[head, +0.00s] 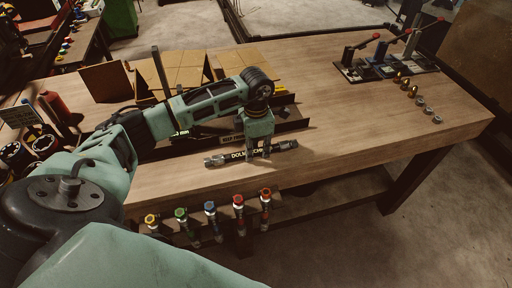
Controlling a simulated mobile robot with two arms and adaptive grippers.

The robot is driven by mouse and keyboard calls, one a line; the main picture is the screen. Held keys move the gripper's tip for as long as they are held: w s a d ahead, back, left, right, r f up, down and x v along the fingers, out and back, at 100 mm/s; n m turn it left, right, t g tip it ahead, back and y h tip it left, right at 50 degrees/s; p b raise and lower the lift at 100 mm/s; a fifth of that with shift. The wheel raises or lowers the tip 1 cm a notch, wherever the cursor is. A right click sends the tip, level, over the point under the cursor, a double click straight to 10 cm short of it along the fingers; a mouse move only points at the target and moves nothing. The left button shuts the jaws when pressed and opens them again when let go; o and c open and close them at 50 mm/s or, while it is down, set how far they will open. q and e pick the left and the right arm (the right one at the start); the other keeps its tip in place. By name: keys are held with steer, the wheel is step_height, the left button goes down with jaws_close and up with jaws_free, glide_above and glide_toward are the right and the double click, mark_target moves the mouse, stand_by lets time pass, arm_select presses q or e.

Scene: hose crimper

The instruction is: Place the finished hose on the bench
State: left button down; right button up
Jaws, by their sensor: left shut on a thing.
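The finished hose (225,158) is a short black hose with pale lettering and metal end fittings. It lies nearly level across the view, close over the front part of the wooden bench (340,130). I cannot tell whether it touches the bench top. My left gripper (259,152) points down and is shut on the hose near its middle, hiding a little of it. My right gripper does not show.
Colored-cap hoses (210,208) hang at the front edge. Lever tools (380,68) and small brass and steel fittings (412,91) stand right. The bench's middle right is clear.

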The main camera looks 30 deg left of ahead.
mark_target(256, 150)
arm_select(q)
steer(key=c, duration=1.6)
jaws_free()
steer(key=shift+r+p, duration=0.2)
steer(key=shift+p, duration=0.1)
steer(key=shift+r+b, duration=0.2)
steer(key=shift+b, duration=0.1)
step_height(256, 150, up, 12)
steer(key=b, duration=0.4)
steer(key=shift+f, duration=0.2)
steer(key=shift+f, duration=0.1)
